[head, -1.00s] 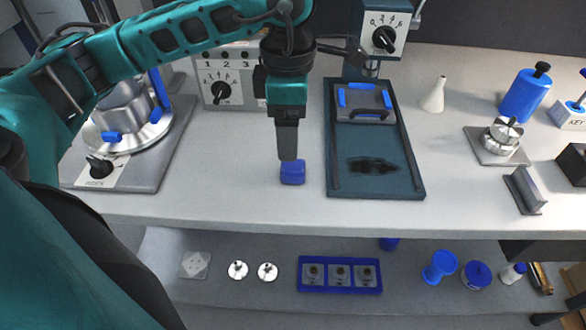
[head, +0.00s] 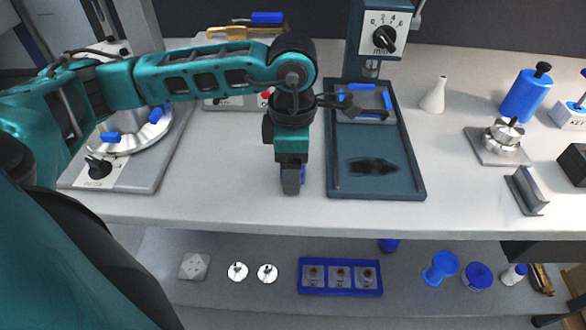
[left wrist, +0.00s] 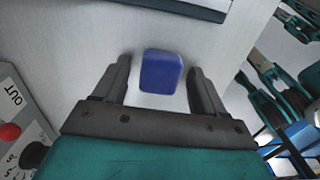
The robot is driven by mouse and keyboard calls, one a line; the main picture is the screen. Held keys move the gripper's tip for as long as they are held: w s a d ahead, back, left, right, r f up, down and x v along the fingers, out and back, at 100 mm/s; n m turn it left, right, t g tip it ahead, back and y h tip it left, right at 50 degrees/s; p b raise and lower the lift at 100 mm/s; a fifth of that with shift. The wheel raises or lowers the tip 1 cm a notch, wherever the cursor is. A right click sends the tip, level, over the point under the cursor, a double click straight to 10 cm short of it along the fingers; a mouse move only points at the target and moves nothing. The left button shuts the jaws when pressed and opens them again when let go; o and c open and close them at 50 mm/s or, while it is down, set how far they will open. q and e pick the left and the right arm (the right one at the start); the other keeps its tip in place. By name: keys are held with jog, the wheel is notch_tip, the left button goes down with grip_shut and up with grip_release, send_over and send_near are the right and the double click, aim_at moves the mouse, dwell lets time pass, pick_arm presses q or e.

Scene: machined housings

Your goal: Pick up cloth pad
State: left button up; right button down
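The cloth pad is a small blue rounded block (left wrist: 161,72) on the bench. In the left wrist view it lies between the two fingers of my left gripper (left wrist: 158,76), with a gap on each side. In the head view my left gripper (head: 291,188) points down at the pad and hides most of it. Only a blue edge of the pad (head: 303,174) shows. My left gripper is open. My right gripper is not in view.
A dark teal tray (head: 415,190) lies close on the right of the pad. A machine with a grey base plate (head: 150,165) stands on the left. The bench front (head: 230,210) is clear. A lower shelf holds a blue rack (head: 340,290) and small parts.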

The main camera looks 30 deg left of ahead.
pick_arm(q)
jog(key=c, duration=1)
